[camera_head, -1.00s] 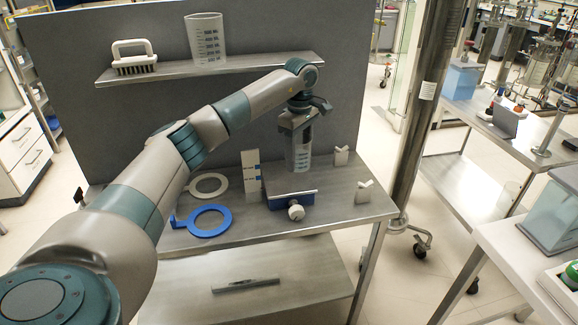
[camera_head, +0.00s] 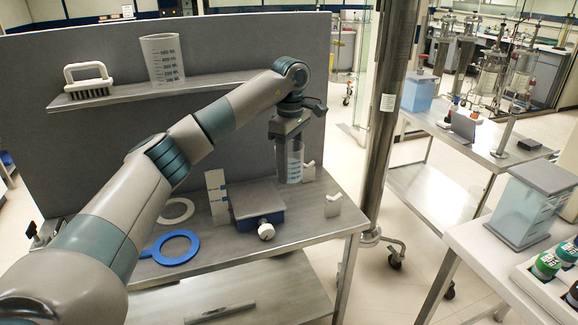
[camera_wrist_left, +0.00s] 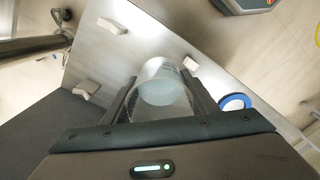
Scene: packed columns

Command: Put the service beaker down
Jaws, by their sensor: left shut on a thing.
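My left gripper (camera_head: 290,140) is shut on a clear beaker (camera_head: 294,165), which I take to be the service beaker. The beaker is upright at the back right of the metal table (camera_head: 310,225), behind and to the right of a blue box-like stand with a grey top (camera_head: 258,203). I cannot tell whether its base touches the table. In the left wrist view the beaker (camera_wrist_left: 163,90) sits between the two fingers, with pale liquid in it. White blocks (camera_head: 308,172) (camera_head: 333,206) stand on the table near it. My right gripper is not in view.
A second graduated beaker (camera_head: 162,60) and a white-handled brush (camera_head: 88,80) stand on the shelf (camera_head: 200,87). A metal post (camera_head: 390,120) rises right of the table.

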